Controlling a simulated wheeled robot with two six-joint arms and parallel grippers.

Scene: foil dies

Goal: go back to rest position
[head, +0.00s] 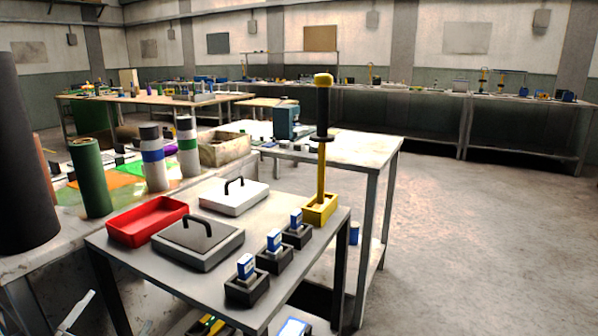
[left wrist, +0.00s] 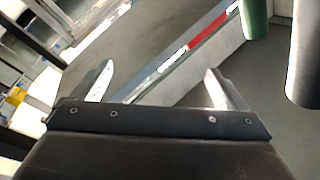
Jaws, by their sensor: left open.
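My left gripper (left wrist: 158,70) is open in the left wrist view, with nothing between its two pale fingers. In the head view, pale parts that look like its fingers show low at the bottom left, beside the near grey table (head: 185,283) and below its top. My right gripper is in neither view. No object touches the left fingers.
The near table holds a red tray (head: 147,221), two lidded boxes with black handles, several blue-topped pieces in black holders and a yellow-based post (head: 320,180). Green (head: 90,178), banded and dark (head: 20,160) cylinders stand at left. Floor at right is clear.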

